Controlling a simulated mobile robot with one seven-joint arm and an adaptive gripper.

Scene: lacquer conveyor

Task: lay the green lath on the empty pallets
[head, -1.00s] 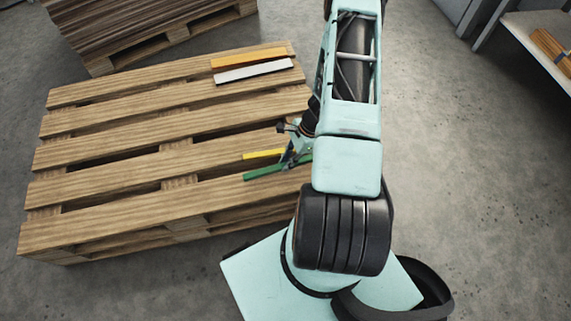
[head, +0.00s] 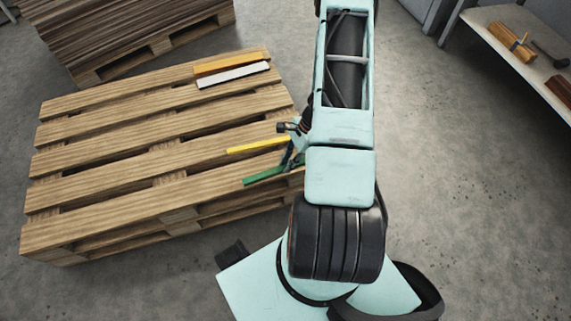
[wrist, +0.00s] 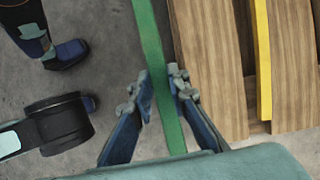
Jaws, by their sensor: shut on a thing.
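The long thin green lath (head: 264,176) is in my gripper (wrist: 160,80). In the wrist view the lath (wrist: 150,40) runs between the two blue fingers, which are shut on it. In the head view its left end shows in front of the near edge boards of the pallet stack (head: 110,203); its right part is hidden behind my arm. In the wrist view it runs beside the pallet's edge (wrist: 190,45), over the floor. How high it is held I cannot tell. The gripper (head: 291,160) is at the stack's near right corner, partly hidden by my arm.
A yellow lath (head: 257,145) lies on the pallet near the gripper, also in the wrist view (wrist: 263,60). An orange lath (head: 231,61) and a white lath (head: 233,75) lie at the far right. Another stack (head: 130,35) stands behind; a shelf (head: 480,25) is at upper right.

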